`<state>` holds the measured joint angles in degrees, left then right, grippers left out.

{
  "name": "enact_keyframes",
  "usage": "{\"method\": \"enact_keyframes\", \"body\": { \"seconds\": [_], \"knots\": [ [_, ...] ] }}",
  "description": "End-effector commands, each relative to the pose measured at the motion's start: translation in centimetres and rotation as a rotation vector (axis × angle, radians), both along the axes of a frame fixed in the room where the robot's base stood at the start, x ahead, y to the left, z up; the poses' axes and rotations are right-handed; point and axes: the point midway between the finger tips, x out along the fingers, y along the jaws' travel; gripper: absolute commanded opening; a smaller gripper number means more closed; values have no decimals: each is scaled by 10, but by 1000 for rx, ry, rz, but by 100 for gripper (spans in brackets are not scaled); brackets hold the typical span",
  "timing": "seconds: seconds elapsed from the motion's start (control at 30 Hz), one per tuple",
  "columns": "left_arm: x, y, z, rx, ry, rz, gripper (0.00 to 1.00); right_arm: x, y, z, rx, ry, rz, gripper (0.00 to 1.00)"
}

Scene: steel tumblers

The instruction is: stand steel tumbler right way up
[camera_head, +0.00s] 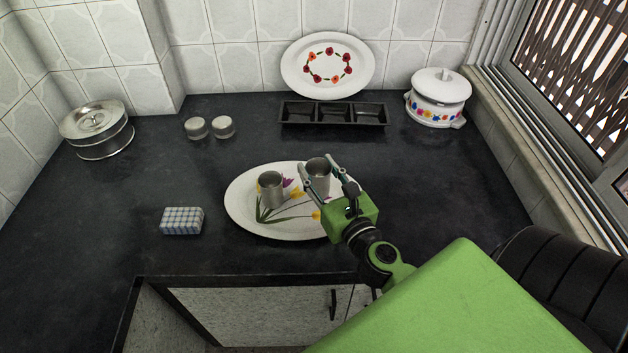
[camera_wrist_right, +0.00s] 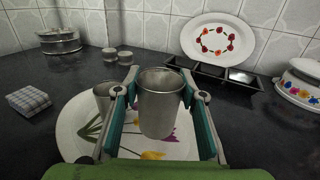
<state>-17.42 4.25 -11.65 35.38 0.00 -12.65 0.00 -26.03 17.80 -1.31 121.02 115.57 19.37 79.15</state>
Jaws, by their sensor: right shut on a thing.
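My right gripper (camera_head: 321,172) is shut on a steel tumbler (camera_head: 317,167), with one finger on each side of it. The tumbler is upright with its open mouth facing up; it also shows between the fingers in the right wrist view (camera_wrist_right: 160,108). It is over the right back part of a white flowered plate (camera_head: 239,205). I cannot tell whether its base touches the plate. A second steel tumbler (camera_head: 271,190) stands mouth up on the plate to the left, partly hidden by a finger in the wrist view (camera_wrist_right: 102,97). My left gripper is not in view.
A checked block (camera_head: 182,221) lies left of the plate. Two small pale containers (camera_head: 209,128), a black sectioned tray (camera_head: 332,114), a floral pot (camera_head: 438,98) and a round steel box (camera_head: 98,129) stand further back. A decorated plate (camera_head: 296,70) leans on the wall.

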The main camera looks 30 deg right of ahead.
Motion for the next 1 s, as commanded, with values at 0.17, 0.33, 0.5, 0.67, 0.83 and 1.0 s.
{"method": "enact_keyframes", "body": {
  "seconds": [0.17,0.33,0.5,0.67,0.83,1.0],
  "knots": [
    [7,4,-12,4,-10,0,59,18,-7,-24,0,-3,-2,13],
    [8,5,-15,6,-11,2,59,23,-9,-31,0,-3,-1,13],
    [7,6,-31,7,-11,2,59,28,-11,-57,3,0,-2,13],
    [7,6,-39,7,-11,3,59,28,-11,-69,0,-2,-1,13],
    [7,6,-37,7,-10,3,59,28,-11,-66,0,-2,0,13],
    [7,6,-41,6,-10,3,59,28,-11,-71,0,-2,-1,13]
  ]
}}
